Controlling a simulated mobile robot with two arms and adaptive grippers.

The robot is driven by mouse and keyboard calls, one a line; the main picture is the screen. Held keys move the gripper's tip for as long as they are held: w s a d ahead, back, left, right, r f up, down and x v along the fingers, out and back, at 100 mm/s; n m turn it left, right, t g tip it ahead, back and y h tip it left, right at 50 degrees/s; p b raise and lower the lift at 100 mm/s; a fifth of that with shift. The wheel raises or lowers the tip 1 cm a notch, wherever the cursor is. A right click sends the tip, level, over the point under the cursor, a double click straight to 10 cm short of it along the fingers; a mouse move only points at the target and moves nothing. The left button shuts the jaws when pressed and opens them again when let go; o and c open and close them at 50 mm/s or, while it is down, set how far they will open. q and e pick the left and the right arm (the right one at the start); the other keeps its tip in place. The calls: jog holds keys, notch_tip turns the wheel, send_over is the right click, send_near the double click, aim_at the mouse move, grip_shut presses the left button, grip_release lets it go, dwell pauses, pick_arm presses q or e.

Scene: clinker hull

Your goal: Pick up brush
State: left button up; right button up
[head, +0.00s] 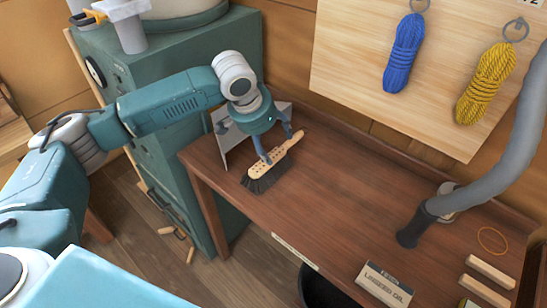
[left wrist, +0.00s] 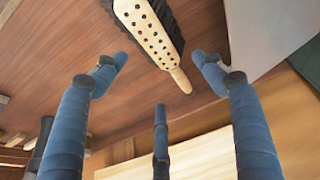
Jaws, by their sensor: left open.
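The brush (head: 272,168) has a pale wooden back with rows of dark holes, a wooden handle and black bristles. It lies on the bench top near its left end, handle pointing up and right. My left gripper (head: 278,147) is just above it, its fingers in front of part of the handle. In the left wrist view the brush (left wrist: 148,36) is at the top, its handle end pointing down between the spread fingers of the left gripper (left wrist: 160,80). The fingers are open and hold nothing. My right gripper is not in view.
The wooden bench (head: 345,190) is clear in the middle. A grey angled plate (head: 238,152) stands close beside the brush. A grey hose (head: 490,170) reaches the bench at right, near a linseed oil box (head: 384,284). Blue rope (head: 404,55) and yellow rope (head: 486,85) hang behind.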

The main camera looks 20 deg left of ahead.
aim_at(277, 155)
pick_arm(q)
jog(key=x, duration=0.3)
jog(key=shift+d+f, duration=0.1)
jog(key=shift+f, duration=0.25)
jog(key=p+x, duration=0.2)
jog(key=x, duration=0.2)
jog(key=shift+w+f, duration=0.1)
jog(key=shift+f, duration=0.25)
jog(key=shift+w+f, duration=0.2)
jog(key=shift+f, duration=0.25)
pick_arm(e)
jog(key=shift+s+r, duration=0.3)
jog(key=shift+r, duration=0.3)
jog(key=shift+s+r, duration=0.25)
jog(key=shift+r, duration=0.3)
